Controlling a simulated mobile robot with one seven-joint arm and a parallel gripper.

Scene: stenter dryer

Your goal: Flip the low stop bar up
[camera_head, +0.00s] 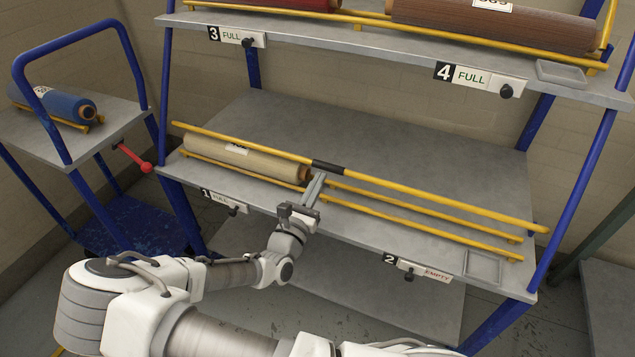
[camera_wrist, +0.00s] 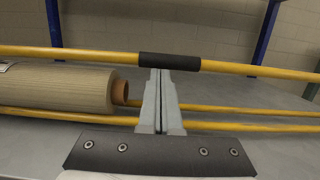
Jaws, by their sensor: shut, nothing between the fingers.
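The low stop bar (camera_head: 430,197) is a long yellow rod with a black grip (camera_head: 328,167) at its middle, running the length of the lower shelf (camera_head: 400,145). The fingertips (camera_wrist: 160,73) meet the grip's lower edge in the picture. I cannot tell whether they touch it.
A beige roll (camera_head: 240,156) lies left of my fingers, its brown core end close by. Yellow rails (camera_head: 430,228) cross the empty bay on the right. A blue trolley (camera_head: 95,120) stands at left.

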